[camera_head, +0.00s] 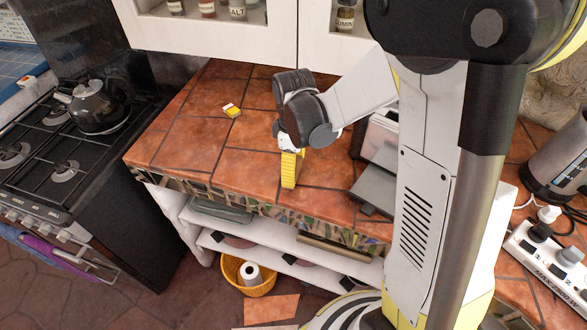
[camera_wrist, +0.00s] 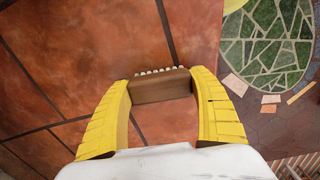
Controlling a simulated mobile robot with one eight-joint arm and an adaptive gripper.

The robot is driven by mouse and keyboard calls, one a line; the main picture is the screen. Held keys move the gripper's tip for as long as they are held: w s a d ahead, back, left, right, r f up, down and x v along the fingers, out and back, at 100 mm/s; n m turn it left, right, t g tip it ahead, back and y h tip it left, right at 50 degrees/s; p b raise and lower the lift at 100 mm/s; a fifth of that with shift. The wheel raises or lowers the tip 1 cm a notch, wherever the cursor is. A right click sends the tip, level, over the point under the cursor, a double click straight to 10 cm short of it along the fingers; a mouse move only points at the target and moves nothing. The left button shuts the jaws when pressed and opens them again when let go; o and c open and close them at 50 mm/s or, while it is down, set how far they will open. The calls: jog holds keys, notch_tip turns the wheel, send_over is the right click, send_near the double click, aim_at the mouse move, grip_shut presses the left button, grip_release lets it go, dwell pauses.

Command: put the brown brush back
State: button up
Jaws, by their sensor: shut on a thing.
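The brown brush (camera_wrist: 162,87) shows in the wrist view as a brown block with a row of pale bristle tufts along its far edge. My gripper (camera_wrist: 160,82) has its two yellow fingers shut on the brush's two ends. In the head view, my gripper (camera_head: 290,168) points down over the front part of the tiled counter (camera_head: 238,165). There the brush is hidden by the fingers. I cannot tell whether the brush touches the tiles or hangs a little above them.
A small yellow and white item (camera_head: 232,111) lies on the counter further back. A grey metal appliance (camera_head: 376,188) stands right of my gripper. A stove with a kettle (camera_head: 98,107) is at the left. A basket (camera_head: 248,278) sits below the open shelves. The counter's left part is clear.

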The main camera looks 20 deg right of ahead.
jog(key=shift+f, duration=0.1)
jog(key=o, duration=0.7)
jog(key=shift+f, duration=0.1)
jog(key=o, duration=0.4)
jog(key=shift+o, duration=0.2)
